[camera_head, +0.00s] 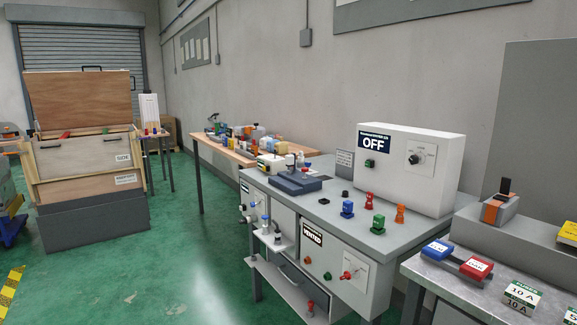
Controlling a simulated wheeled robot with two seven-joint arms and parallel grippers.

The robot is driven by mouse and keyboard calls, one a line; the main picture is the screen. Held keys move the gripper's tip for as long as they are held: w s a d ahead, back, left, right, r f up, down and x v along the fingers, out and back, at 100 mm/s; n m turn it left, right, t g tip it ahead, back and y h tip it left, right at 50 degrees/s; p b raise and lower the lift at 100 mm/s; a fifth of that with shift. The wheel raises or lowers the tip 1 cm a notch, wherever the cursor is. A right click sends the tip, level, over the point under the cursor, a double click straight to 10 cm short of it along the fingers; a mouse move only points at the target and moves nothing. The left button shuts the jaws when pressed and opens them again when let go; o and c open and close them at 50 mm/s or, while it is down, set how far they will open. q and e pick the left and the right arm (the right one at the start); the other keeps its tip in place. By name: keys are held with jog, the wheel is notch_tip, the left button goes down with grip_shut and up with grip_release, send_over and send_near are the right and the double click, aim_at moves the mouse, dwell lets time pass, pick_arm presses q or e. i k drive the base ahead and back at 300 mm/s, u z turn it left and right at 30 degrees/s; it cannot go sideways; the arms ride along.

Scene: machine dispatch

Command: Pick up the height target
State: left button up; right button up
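I cannot tell for sure which thing is the height target; no readable label names it. A tall white upright piece (149,107) stands on a small table behind the wooden crate. Neither of my grippers is in view.
A white box reading OFF (410,168) stands at the back of the bench. A wooden crate (82,160) with a raised lid is at left. A cluttered wooden table (200,145) lies behind. At right, another bench holds a red-and-blue item (457,260). Green floor (170,255) is open between.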

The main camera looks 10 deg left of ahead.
aim_at(290, 159)
jog(key=u, duration=1.25)
jog(key=i, duration=2.15)
jog(key=z, duration=0.85)
jog(key=i, duration=1.2)
jog(key=z, duration=0.75)
